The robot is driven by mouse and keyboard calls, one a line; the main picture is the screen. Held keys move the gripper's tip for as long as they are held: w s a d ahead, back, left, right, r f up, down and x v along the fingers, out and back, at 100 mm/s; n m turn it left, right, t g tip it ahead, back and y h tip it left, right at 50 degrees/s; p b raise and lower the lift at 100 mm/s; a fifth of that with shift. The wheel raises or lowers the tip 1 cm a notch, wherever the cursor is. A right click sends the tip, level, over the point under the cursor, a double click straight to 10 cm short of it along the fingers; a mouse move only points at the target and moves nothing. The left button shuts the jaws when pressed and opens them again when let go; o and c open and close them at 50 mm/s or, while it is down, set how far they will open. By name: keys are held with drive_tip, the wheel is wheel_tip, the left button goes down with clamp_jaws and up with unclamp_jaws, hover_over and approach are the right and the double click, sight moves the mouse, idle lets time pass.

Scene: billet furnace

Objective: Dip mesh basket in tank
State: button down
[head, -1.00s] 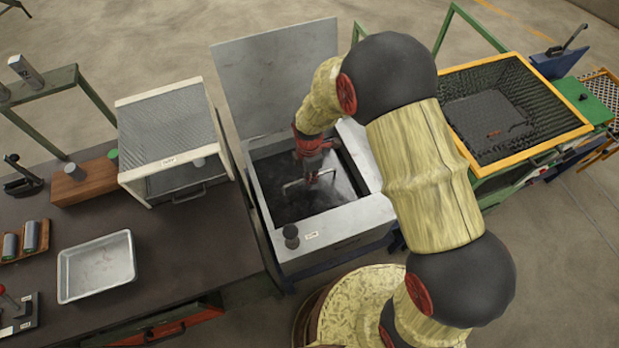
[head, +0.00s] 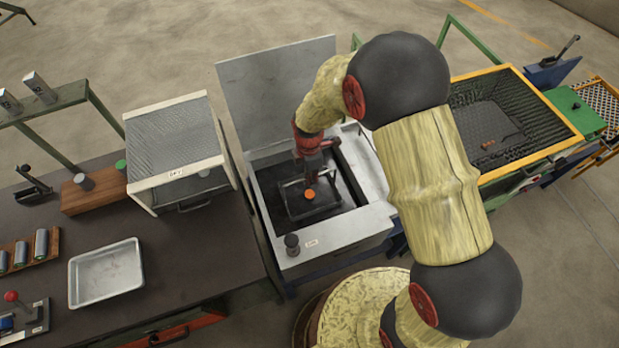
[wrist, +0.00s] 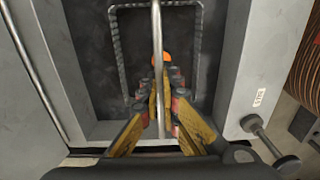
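The tank (head: 350,229) is a grey metal box with its lid (head: 277,92) standing open behind it and a dark inside. The mesh basket (head: 326,208), dark with a wire handle, is inside the tank opening. A glowing orange piece (head: 310,194) lies in it. My gripper (head: 311,180) reaches down into the opening from above. In the wrist view, its yellow fingers (wrist: 161,85) are closed around the handle bar (wrist: 157,40). The basket's rim (wrist: 117,55) and the orange piece (wrist: 163,57) show beyond them. Whether the basket's underside touches liquid cannot be told.
A mesh-topped white frame (head: 178,140) and a metal tray (head: 107,273) stand on the bench to the left. A yellow-rimmed mesh bin (head: 548,90) stands to the right. A black knob (head: 292,241) stands on the tank's front rim.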

wheel_tip(320, 180, up, 15)
drive_tip(key=p, duration=0.8)
drive_tip(key=shift+f+p, duration=0.15)
drive_tip(key=shift+p, duration=0.25)
idle(0.3)
drive_tip(key=shift+a, duration=0.1)
